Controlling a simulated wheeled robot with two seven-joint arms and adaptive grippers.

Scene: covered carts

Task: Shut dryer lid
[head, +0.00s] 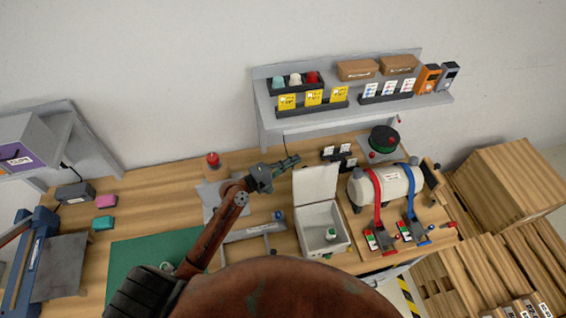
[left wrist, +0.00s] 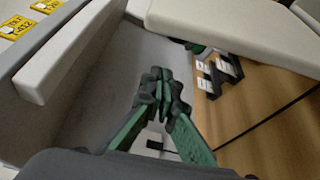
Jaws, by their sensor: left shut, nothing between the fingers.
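The dryer (head: 308,241) is a white open-topped box on the wooden bench. Its white lid (head: 316,184) stands up at the back, wide open. A small green-and-white item (head: 331,234) sits inside the box. My left gripper (head: 297,160) is shut and empty, raised near the lid's upper left corner in the head view. I cannot tell whether it touches the lid. In the left wrist view the shut green-and-black fingers (left wrist: 161,92) show below a pale slab (left wrist: 235,30), which looks like the lid. My right gripper is not in view.
A wall shelf (head: 268,115) with bins and boxes hangs behind the dryer. A white cylinder with red and blue straps (head: 392,183) stands to its right. A grey metal frame (head: 250,233) and a green mat (head: 150,255) lie to its left.

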